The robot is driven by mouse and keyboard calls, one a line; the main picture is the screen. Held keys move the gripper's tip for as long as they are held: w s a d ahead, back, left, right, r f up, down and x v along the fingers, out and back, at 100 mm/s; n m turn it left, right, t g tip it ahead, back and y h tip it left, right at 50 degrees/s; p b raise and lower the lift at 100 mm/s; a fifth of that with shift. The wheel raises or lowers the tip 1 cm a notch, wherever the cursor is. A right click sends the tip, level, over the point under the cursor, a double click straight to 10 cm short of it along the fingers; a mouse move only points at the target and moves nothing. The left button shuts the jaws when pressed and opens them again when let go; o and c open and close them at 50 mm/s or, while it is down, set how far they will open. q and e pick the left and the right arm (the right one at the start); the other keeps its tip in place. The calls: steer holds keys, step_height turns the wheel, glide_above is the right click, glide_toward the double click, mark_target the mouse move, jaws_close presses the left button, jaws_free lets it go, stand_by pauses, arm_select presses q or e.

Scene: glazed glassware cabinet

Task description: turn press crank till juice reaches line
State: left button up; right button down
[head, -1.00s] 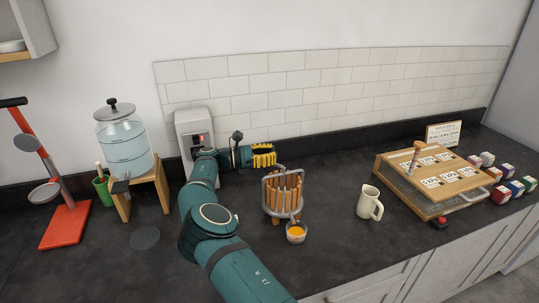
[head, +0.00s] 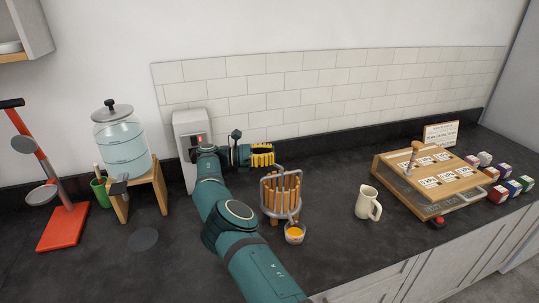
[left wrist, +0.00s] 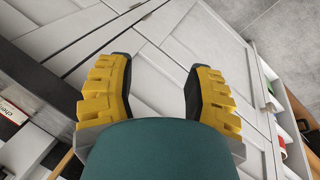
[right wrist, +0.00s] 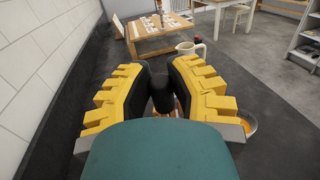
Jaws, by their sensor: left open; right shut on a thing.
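The press (head: 281,196) has a basket of upright wooden slats in a grey metal frame and stands in the middle of the counter. A small cup (head: 288,237) with orange juice (head: 295,232) stands at its front foot; I cannot make out a line on it. My right gripper (head: 263,155) is above and just behind the press. In the right wrist view it is shut on a dark crank handle (right wrist: 162,92), mostly hidden between the pads. The cup's edge also shows there (right wrist: 250,122). My left gripper (left wrist: 160,88) is open and empty, above pale cabinet fronts.
A cream jug (head: 366,203) stands right of the press. Further right is a wooden board case (head: 432,178) with several small coloured boxes. A water dispenser (head: 123,145) on a wooden stand, a white machine (head: 187,130) and a red stand (head: 62,228) are at the left.

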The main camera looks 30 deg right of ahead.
steer(key=c, duration=0.8)
jaws_free()
steer(key=shift+f, duration=0.1)
steer(key=shift+c, duration=0.2)
step_height(320, 180, up, 10)
steer(key=shift+r, duration=0.1)
